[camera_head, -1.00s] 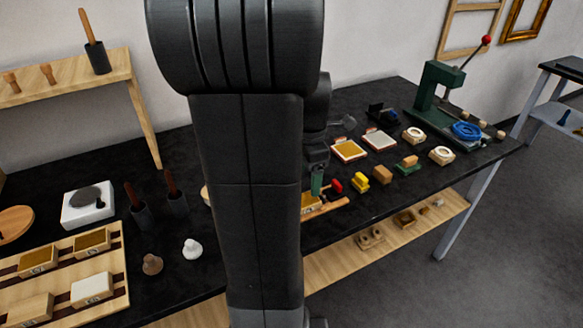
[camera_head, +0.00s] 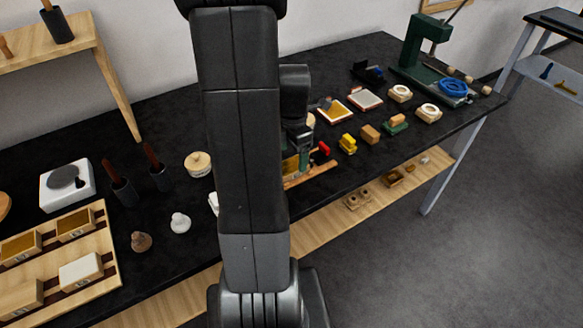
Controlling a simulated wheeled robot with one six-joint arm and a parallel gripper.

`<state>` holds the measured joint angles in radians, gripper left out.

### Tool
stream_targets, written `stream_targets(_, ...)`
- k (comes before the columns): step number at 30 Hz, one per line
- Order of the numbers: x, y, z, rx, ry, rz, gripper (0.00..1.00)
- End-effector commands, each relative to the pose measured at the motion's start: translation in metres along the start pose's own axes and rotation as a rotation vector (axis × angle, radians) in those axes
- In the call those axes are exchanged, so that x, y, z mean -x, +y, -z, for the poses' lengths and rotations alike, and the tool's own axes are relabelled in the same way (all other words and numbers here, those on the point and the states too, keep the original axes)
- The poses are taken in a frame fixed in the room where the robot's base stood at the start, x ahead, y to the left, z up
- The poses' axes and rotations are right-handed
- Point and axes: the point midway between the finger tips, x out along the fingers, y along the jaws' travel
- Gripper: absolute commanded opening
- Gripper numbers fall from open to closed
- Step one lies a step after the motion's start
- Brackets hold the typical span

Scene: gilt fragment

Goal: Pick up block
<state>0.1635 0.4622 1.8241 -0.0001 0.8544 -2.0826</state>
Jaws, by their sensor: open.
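Several block-like things lie on the black table (camera_head: 330,75). A plain tan block (camera_head: 370,133) is on the right half. A yellow block-like piece (camera_head: 347,143) is to its left, and a tan-topped piece with a green base (camera_head: 396,123) is to its right. I cannot tell which of them the task names. My gripper (camera_head: 304,142) is mostly hidden behind my dark arm link, low over the table left of these pieces. It is open. Whether anything lies between its fingers is hidden.
A red-ended tool (camera_head: 323,149) and wooden strip (camera_head: 311,175) lie close by my gripper.

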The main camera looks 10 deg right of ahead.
Motion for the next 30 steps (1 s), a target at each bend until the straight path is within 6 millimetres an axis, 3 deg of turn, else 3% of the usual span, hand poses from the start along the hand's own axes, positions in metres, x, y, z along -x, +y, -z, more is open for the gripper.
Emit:
stream_targets(7, -0.033, 0.001, 0.004, 0.000, 0.002, 0.003, 0.76)
stream_targets(17, -0.039, 0.001, 0.004, 0.000, 0.000, 0.000, 0.76)
stream_targets(25, -0.039, 0.001, 0.004, 0.000, 0.000, 0.001, 0.27)
stream_targets(30, -0.039, 0.001, 0.003, 0.000, 0.000, 0.000, 0.27)
